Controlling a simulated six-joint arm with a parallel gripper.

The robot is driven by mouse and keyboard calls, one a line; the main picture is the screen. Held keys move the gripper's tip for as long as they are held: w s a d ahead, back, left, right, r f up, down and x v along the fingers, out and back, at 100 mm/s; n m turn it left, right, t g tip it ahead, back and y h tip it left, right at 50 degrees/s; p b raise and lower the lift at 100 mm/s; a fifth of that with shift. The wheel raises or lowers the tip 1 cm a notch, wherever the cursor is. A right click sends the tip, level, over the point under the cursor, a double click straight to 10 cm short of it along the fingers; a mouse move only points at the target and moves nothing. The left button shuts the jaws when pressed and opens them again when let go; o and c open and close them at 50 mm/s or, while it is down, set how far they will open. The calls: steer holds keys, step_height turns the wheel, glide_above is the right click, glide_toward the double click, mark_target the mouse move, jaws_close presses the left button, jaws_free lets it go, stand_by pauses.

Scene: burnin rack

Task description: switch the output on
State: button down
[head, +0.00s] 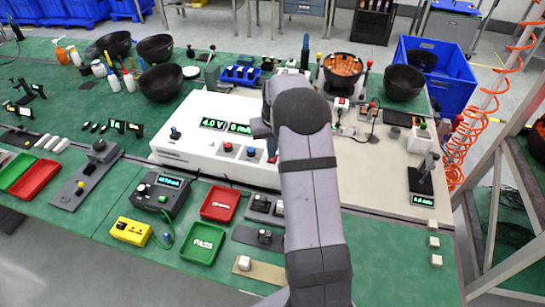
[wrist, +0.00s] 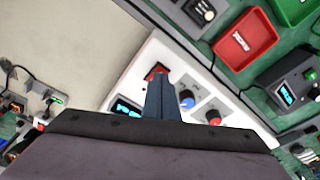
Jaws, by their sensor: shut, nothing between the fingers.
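A long white power supply (head: 185,150) lies on the bench, its green displays (head: 213,124) reading 4.0 V and 0 mA. A red knob (head: 228,148) and a blue knob (head: 251,152) sit on its top. My arm hides its right end in the head view. In the wrist view a red switch (wrist: 153,71) sits on the white panel, beyond the blue knob (wrist: 187,102) and red knob (wrist: 214,118). My gripper (wrist: 161,80) is shut and empty. Its fingertips overlap the edge of the red switch in the wrist view; I cannot tell whether they touch it.
A red tray (head: 220,204) and a green PASS tray (head: 204,243) lie in front of the supply. A dark meter (head: 162,193) stands left of them. Black bowls (head: 161,82) and a bowl of orange parts (head: 342,70) stand behind. The pale board (head: 385,170) to the right has clear room.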

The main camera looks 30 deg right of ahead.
steer(key=shift+f+b, duration=0.35)
steer(key=shift+f, duration=0.3)
steer(key=shift+r, duration=0.15)
step_height(320, 180, up, 7)
steer(key=p, duration=0.5)
steer(key=shift+p, duration=0.3)
stand_by(0.7)
